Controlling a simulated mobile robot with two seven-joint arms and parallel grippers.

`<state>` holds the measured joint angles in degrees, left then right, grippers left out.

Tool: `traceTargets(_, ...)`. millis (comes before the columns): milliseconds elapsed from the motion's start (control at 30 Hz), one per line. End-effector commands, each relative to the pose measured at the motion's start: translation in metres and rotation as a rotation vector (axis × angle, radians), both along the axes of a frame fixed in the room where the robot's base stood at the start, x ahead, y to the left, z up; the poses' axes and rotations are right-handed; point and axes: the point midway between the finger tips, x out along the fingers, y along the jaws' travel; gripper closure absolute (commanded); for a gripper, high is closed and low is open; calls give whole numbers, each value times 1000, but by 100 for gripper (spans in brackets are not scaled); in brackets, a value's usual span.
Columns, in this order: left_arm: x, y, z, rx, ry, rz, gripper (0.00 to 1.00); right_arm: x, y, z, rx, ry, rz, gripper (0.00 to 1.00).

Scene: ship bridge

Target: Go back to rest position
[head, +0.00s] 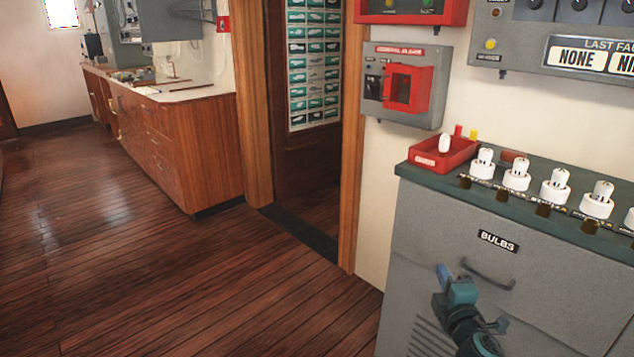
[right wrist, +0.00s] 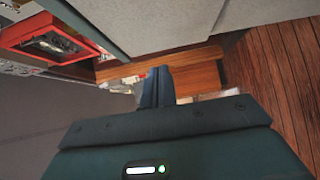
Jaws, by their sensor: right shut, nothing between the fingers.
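My right gripper (head: 453,280) is in the lower right of the head view, in front of the grey cabinet (head: 420,235) marked BULBS. Its fingers are together and hold nothing. In the right wrist view the closed fingers (right wrist: 157,88) point away from the camera, with the wooden floor to the right. The fingers look apart from the drawer handle (head: 488,274), though the exact gap is hard to tell. My left gripper does not show in either view.
On the cabinet top stand a red tray (head: 443,160) with a white bulb and several white bulbs in holders (head: 516,175). A red-doored box (head: 405,85) hangs on the wall. A doorway (head: 300,190) and a wooden counter (head: 185,140) lie left. The wooden floor (head: 130,270) is clear.

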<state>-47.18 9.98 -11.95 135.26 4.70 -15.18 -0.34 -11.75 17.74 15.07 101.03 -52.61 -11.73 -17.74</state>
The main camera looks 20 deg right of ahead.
Motion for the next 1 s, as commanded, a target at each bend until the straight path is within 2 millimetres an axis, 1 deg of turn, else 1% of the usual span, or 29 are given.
traceTargets(67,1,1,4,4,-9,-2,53,0,2,-1,5,0,3,100)
traceTargets(167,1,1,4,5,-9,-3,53,-6,19,-8,71,0,33,100)
traceTargets(267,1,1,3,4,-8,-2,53,-23,61,-25,246,4,102,100)
traceTargets(300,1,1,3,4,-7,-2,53,-33,84,-32,348,8,135,100)
traceTargets(367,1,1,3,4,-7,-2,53,-52,122,-42,525,20,182,100)
traceTargets(400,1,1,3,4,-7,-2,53,-65,147,-46,643,31,209,100)
traceTargets(433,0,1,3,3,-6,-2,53,-74,163,-48,730,38,225,100)
traceTargets(500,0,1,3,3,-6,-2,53,-95,198,-50,912,59,252,100)
traceTargets(567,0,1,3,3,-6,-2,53,-111,223,-49,1054,76,265,100)
traceTargets(600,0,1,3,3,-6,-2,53,-122,238,-47,1143,89,271,100)
traceTargets(700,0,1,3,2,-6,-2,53,-147,272,-39,1357,120,274,100)
traceTargets(867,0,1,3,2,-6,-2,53,-183,318,-19,1686,166,256,100)
traceTargets(900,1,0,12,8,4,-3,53,-182,319,-9,1694,174,248,100)
traceTargets(1000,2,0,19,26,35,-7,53,-179,319,-3,1670,201,224,100)
